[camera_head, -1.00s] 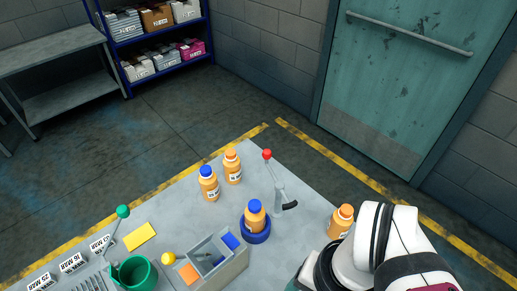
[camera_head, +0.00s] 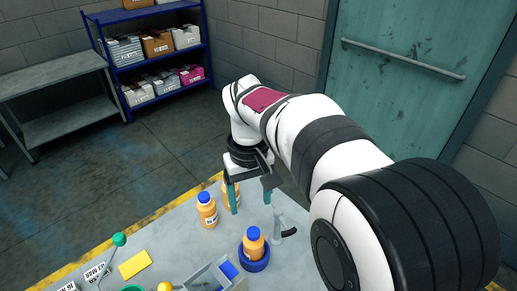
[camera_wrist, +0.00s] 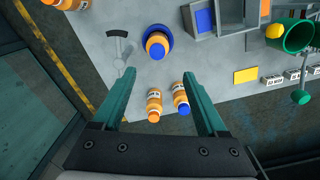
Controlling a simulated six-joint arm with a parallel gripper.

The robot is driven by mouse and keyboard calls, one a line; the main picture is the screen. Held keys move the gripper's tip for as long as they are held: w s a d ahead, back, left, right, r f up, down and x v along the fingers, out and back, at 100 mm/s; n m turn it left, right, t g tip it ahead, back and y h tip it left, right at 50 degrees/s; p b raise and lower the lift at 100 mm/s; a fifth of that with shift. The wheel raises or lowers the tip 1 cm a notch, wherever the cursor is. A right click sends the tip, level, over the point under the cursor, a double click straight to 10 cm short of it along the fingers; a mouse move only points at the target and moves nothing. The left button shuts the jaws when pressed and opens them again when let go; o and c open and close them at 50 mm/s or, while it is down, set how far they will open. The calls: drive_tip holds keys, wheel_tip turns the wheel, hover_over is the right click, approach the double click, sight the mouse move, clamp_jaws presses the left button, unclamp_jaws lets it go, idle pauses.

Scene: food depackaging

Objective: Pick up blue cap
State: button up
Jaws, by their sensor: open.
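An orange bottle with a blue cap (camera_head: 204,197) stands at the back left of the table in the head view. In the wrist view this blue cap (camera_wrist: 184,110) lies near the right finger. A second orange bottle with a blue cap (camera_head: 253,233) stands in a blue ring holder (camera_head: 256,264); the holder (camera_wrist: 145,36) is also in the wrist view. An orange-capped bottle (camera_wrist: 154,103) stands beside the first bottle; my gripper partly hides it in the head view. My gripper (camera_head: 250,207) is open and empty above the back of the table, its fingers (camera_wrist: 158,74) spread around these bottles' area.
A lever (camera_head: 279,222) stands beside the ring holder. A grey divided bin (camera_head: 207,277) is at the front, with a yellow plate (camera_head: 134,264) and a green-knobbed lever (camera_head: 119,239) to its left. Another orange bottle (camera_wrist: 66,4) is at the wrist view's top edge.

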sight(253, 232)
drive_tip(key=f, duration=1.1)
drive_tip(key=shift+w+d+f, duration=0.2)
drive_tip(key=shift+w+f, duration=0.05)
drive_tip(key=shift+f, duration=0.15)
clamp_jaws()
